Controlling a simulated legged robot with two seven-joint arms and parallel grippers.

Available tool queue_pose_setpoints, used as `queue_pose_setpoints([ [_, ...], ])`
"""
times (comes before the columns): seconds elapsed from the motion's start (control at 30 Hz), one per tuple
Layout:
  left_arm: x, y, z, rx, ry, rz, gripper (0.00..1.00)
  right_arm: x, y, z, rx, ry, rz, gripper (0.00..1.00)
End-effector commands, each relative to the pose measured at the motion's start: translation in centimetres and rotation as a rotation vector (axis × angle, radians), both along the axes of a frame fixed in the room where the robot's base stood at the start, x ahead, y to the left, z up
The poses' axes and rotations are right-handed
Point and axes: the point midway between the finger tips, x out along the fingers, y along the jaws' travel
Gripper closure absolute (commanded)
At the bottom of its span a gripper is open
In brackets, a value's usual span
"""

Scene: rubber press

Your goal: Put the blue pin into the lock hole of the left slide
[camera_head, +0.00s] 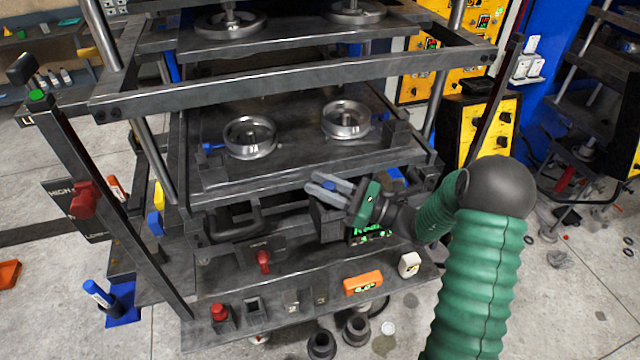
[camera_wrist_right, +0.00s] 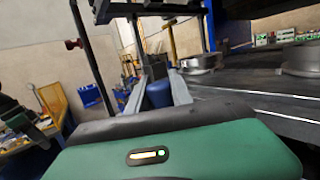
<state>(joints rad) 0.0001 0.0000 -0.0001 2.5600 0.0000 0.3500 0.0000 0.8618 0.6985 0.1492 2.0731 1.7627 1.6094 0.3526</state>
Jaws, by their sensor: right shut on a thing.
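My right gripper (camera_head: 322,184) is in front of the press, just below the front edge of its lower plate (camera_head: 290,178). In the right wrist view its two fingers (camera_wrist_right: 154,98) are closed around a blue cylindrical piece, the blue pin (camera_wrist_right: 159,93). In the head view I cannot make out the pin at the fingertips. A small blue part (camera_head: 211,147) shows at the left side of the lower plate. I cannot pick out the left slide's lock hole in either view.
Two round metal moulds (camera_head: 249,138) (camera_head: 346,119) sit on the lower plate. A blue marker (camera_head: 98,292) stands in a blue holder.

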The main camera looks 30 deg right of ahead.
Motion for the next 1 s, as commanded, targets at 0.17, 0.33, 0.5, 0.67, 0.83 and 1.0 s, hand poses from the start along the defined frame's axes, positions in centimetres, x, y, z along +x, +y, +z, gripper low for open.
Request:
queue_pose_setpoints([
  [0.17,0.0,0.0,-0.4,0.000,0.000,0.000,0.55,0.0,0.0,-0.5,0.000,-0.001,0.000,1.00],
  [0.33,0.0,0.0,-0.7,0.000,0.000,0.000,0.55,0.0,0.0,-0.9,-0.001,-0.001,0.000,1.00],
  [0.5,0.0,0.0,-0.9,0.000,0.000,0.000,0.55,0.0,0.1,-1.3,-0.002,-0.001,0.000,1.00],
  [0.67,0.0,0.0,-1.1,0.000,0.000,0.000,0.55,0.0,0.1,-1.6,-0.001,-0.001,0.000,1.00],
  [0.83,0.0,0.0,-1.1,0.000,0.000,0.000,0.55,0.0,0.0,-1.6,0.000,-0.001,0.000,1.00],
  [1.0,0.0,0.0,-1.1,0.000,0.000,0.000,0.55,0.0,0.0,-1.6,0.000,-0.001,0.000,0.57],
])
